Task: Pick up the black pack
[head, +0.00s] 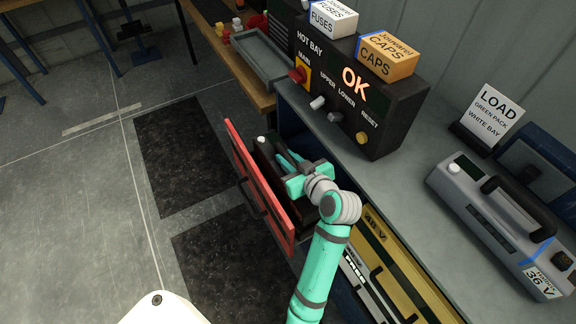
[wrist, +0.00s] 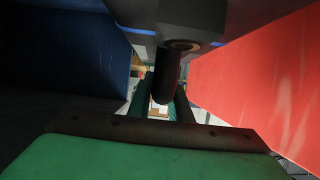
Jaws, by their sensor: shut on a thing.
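The black pack (head: 266,151) sits upright in an open bay with a red front, below the bench top. A pale round knob shows on its far end, and my arm and gripper hide much of the rest. My gripper (head: 286,163) reaches down over it and is shut on its handle. In the wrist view the dark handle (wrist: 167,75) runs between the teal fingers. The pack's dark body (wrist: 190,18) shows at the top of that view.
The red front (head: 256,183) stands close beside the pack; its inner face (wrist: 255,80) fills the wrist view's right. Above are the bench (head: 405,180) and a control box (head: 345,95) lit "OK". A grey 36 V pack (head: 480,215) stands right. Yellow 48 V front (head: 400,270) is nearer.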

